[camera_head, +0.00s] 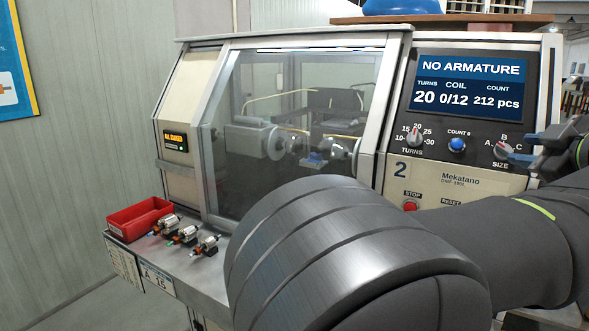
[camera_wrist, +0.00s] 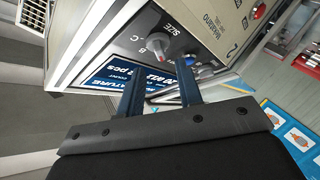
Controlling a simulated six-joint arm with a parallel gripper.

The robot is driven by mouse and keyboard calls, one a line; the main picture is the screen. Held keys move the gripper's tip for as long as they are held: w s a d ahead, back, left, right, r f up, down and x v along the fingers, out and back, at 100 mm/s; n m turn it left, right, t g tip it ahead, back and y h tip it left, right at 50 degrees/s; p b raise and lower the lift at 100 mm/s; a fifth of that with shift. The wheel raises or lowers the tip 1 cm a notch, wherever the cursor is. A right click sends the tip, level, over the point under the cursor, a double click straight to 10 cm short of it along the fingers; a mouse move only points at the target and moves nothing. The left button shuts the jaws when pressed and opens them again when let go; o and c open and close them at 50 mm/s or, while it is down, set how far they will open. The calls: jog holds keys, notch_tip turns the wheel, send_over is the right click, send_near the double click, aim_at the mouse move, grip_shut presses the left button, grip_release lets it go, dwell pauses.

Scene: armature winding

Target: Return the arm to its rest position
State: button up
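My gripper (camera_head: 531,150) shows at the right edge of the head view, in front of the winding machine's control panel (camera_head: 440,185) and close to the SIZE knob (camera_head: 503,149). In the wrist view, the two blue fingers of my gripper (camera_wrist: 160,72) stand apart with nothing between them. The SIZE knob (camera_wrist: 158,43) lies just beyond the fingertips there; I cannot tell the exact gap. My dark arm fills the lower middle and right of the head view.
The machine's clear door (camera_head: 290,95) looks closed. The screen (camera_head: 469,83) reads NO ARMATURE, 20 turns, coil 0/12. A red bin (camera_head: 140,217) and three armatures (camera_head: 184,235) sit on the ledge at left. The STOP button (camera_head: 410,205) is beside my arm.

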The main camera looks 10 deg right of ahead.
aim_at(504, 148)
jog(key=x, duration=0.5)
jog(key=shift+w+f, duration=0.1)
jog(key=shift+w, duration=0.2)
jog(key=m, duration=0.1)
jog(key=m+h, duration=0.1)
jog(key=shift+s+a+m, duration=0.1)
jog(key=shift+s+m, duration=0.15)
jog(key=shift+m, duration=0.05)
jog(key=m+h, duration=0.2)
jog(key=m, duration=0.1)
jog(key=shift+w+m+h, duration=0.1)
jog(key=shift+m+h, duration=0.3)
jog(key=m+g+h, duration=0.1)
jog(key=m+h, duration=0.1)
jog(key=m, duration=0.2)
jog(key=m+g+h, duration=0.1)
jog(key=m+h, duration=0.2)
jog(key=m, duration=0.2)
jog(key=shift+w+a+f, duration=0.1)
jog(key=shift+a, duration=0.05)
jog(key=shift+s+a, duration=0.2)
jog(key=shift+s, duration=0.1)
